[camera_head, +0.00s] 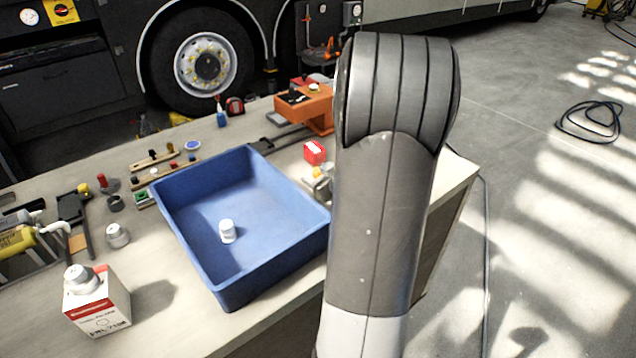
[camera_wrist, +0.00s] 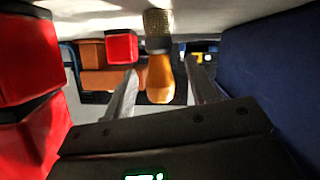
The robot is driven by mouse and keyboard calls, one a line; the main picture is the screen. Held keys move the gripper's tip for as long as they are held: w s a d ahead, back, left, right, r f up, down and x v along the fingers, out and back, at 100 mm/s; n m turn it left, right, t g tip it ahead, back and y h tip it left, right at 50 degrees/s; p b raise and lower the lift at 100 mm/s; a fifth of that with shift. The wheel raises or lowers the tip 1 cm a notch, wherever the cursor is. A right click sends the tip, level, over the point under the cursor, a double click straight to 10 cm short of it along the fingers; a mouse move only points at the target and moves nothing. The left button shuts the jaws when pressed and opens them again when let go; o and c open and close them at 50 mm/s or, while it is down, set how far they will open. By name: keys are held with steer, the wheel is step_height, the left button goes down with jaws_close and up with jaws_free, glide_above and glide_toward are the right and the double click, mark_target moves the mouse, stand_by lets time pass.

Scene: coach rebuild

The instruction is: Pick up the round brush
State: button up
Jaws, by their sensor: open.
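The round brush, with an orange handle (camera_wrist: 160,78) and a pale tan bristle end, shows in the wrist view, its bristle end toward the top of the picture. My gripper (camera_wrist: 163,72) is open, with one finger on each side of the orange handle. I see a gap on both sides, so the handle is not gripped. In the head view, my arm hides most of the gripper and the place around it. A small yellow-orange patch (camera_head: 317,173) shows at the arm's left edge; I cannot tell whether it is the brush.
A blue bin (camera_head: 180,225) with a small white pot (camera_head: 227,231) stands left of my arm; its wall (camera_wrist: 275,75) is close on the right in the wrist view. A red box (camera_head: 315,152) and orange vise (camera_head: 308,103) stand behind. A white-red carton (camera_head: 100,308) is front left.

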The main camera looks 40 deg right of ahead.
steer(key=c, duration=1.1)
steer(key=shift+o, duration=0.2)
steer(key=shift+r, duration=0.15)
